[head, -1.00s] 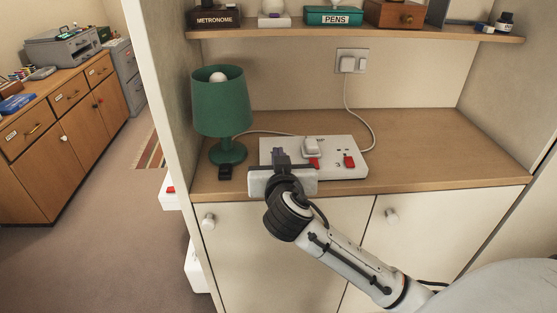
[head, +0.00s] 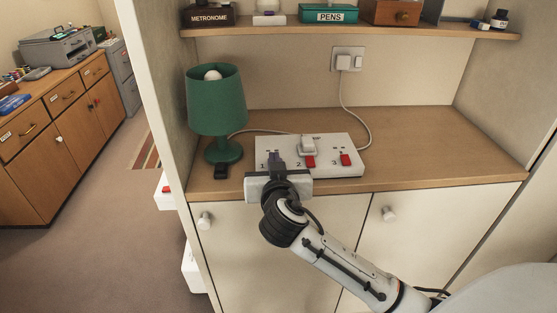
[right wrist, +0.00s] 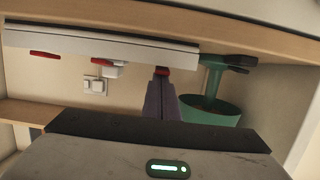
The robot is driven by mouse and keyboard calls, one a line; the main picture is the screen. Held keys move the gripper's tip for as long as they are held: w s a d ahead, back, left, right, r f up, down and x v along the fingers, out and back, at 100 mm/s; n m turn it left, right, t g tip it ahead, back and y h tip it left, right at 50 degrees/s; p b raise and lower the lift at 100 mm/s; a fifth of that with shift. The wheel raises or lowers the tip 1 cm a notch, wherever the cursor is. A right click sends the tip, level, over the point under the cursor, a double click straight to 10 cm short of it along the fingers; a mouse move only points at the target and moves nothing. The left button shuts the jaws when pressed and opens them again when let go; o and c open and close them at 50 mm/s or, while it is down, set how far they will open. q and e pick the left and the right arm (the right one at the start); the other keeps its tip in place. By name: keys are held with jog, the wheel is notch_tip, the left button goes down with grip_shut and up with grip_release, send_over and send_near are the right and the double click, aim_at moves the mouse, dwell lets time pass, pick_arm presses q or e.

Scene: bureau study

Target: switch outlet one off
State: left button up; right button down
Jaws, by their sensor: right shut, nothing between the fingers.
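A white power strip (head: 327,146) with outlets marked 1, 2 and 3 lies on the wooden counter. Red switches show at outlet two (head: 310,161) and outlet three (head: 345,159). A white plug (head: 307,146) sits in outlet two. My right gripper (head: 275,158) is shut and empty, its tips over the outlet one end of the strip, hiding that switch in the head view. In the right wrist view, the shut fingers (right wrist: 161,92) are right at the outlet one red switch (right wrist: 162,70); contact and the switch's position I cannot tell. My left gripper is not in view.
A green lamp (head: 216,102) stands left of the strip, with a small black object (head: 221,172) before it. A wall socket (head: 347,60) with a cable is behind. A shelf (head: 350,31) with boxes overhangs the counter. The counter's right side is clear.

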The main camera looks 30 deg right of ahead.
jog(key=shift+r+p, duration=0.3)
jog(key=shift+r, duration=0.2)
jog(key=r+p, duration=0.1)
jog(key=r, duration=0.2)
jog(key=shift+w+d+p, duration=0.1)
jog(key=shift+w+p, duration=0.1)
jog(key=shift+p, duration=0.2)
jog(key=r+b+v, duration=0.1)
jog(key=v, duration=0.8)
jog(key=shift+s+r, duration=0.25)
